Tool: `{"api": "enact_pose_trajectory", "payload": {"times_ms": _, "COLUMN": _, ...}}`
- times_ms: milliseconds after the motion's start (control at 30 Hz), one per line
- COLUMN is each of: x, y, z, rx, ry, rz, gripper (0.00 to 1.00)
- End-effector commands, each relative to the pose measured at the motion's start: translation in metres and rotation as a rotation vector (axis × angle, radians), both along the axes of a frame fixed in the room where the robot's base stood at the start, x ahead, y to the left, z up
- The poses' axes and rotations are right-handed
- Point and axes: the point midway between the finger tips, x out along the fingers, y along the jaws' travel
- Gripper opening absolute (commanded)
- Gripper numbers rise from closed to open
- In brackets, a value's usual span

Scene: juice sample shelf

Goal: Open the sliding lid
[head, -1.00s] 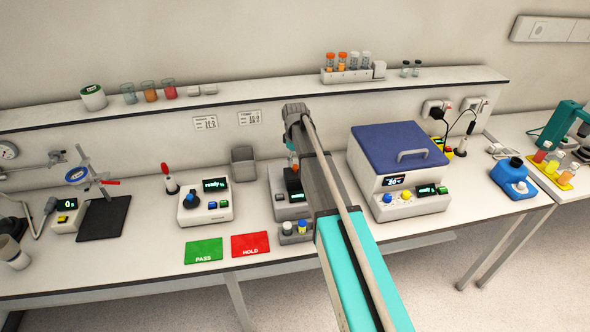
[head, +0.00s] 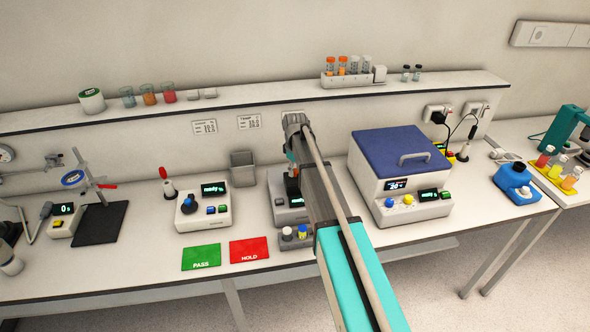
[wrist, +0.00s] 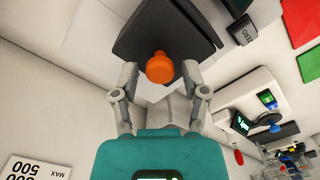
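An orange knob (wrist: 159,67) shows in the wrist view, in front of a dark grey panel (wrist: 165,25) that looks like the sliding lid of a small grey instrument. My gripper (wrist: 160,72) is open, with one finger on each side of the knob and a small gap visible on both sides. In the head view, the grey instrument (head: 288,216) stands mid-bench, partly hidden behind my arm. My gripper is mostly hidden there too. How far the lid is open cannot be told.
A white instrument with a blue knob (head: 204,207) stands to the left, and a grey bin (head: 243,166) is behind. A blue-lidded bath (head: 402,150) stands close on the right. Green (head: 201,257) and red (head: 249,251) mats lie in front. A shelf (head: 240,100) runs along the back.

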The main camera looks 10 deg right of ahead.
Motion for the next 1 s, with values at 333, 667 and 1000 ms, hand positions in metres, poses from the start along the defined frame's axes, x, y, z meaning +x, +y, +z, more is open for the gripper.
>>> {"api": "enact_pose_trajectory", "payload": {"times_ms": 333, "x": 0.000, "y": 0.000, "z": 0.000, "rx": 0.000, "ry": 0.000, "rz": 0.000, "gripper": 0.00}}
{"api": "enact_pose_trajectory", "payload": {"times_ms": 667, "x": 0.021, "y": 0.000, "z": 0.000, "rx": 0.000, "ry": 0.000, "rz": 0.000, "gripper": 0.00}}
{"api": "enact_pose_trajectory", "payload": {"times_ms": 1000, "x": 0.078, "y": -0.001, "z": 0.000, "rx": 0.000, "ry": 0.000, "rz": -0.001, "gripper": 0.00}}
